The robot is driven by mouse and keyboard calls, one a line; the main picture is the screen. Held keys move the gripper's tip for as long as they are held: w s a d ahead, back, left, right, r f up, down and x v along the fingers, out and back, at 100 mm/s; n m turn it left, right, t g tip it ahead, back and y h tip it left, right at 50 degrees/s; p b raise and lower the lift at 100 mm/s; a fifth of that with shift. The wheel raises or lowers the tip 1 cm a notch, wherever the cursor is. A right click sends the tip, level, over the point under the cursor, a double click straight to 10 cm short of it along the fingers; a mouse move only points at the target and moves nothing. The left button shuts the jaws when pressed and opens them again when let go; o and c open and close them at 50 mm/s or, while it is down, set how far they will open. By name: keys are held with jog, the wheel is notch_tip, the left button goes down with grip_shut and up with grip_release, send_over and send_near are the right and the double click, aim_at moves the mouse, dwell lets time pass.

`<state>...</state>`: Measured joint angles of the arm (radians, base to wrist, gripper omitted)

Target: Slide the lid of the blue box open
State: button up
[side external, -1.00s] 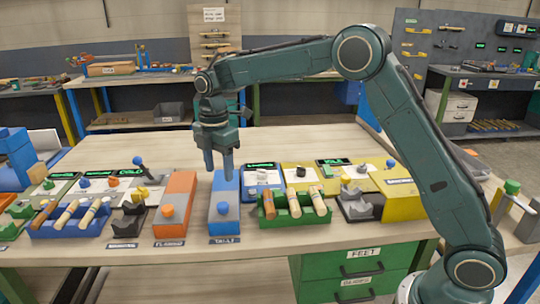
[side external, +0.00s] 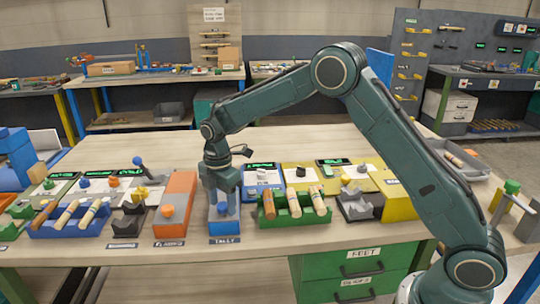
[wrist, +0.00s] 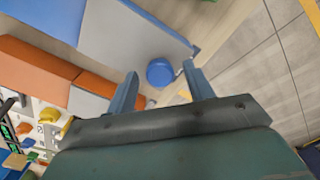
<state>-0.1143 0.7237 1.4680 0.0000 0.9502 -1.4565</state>
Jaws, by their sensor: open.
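The blue box (side external: 224,228) stands near the front edge of the bench, with a grey lid and a round blue knob on top. In the wrist view the blue knob (wrist: 160,71) sits between the two fingers, toward their tips. My gripper (side external: 222,205) is open and low over the box, pointing down, with its fingers on either side of the knob. In the wrist view my gripper (wrist: 160,78) shows a gap between each finger and the knob. The back of the box is hidden behind the gripper in the side view.
An orange box (side external: 176,200) with an orange knob stands close on the left. A green tray (side external: 295,218) holding several wooden-handled tools stands close on the right. The bench's front edge (side external: 225,258) is just before the box. Free bench top lies behind the row.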

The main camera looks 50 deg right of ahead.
jog(key=shift+c, duration=0.4)
grip_shut()
jog(key=shift+w+d+r, duration=0.1)
jog(key=shift+w+d, duration=4.6)
jog(key=shift+w, duration=0.1)
jog(key=shift+o, duration=0.4)
grip_release()
jog(key=shift+r, duration=0.1)
notch_tip(320, 180, up, 14)
jog(key=shift+f, duration=0.25)
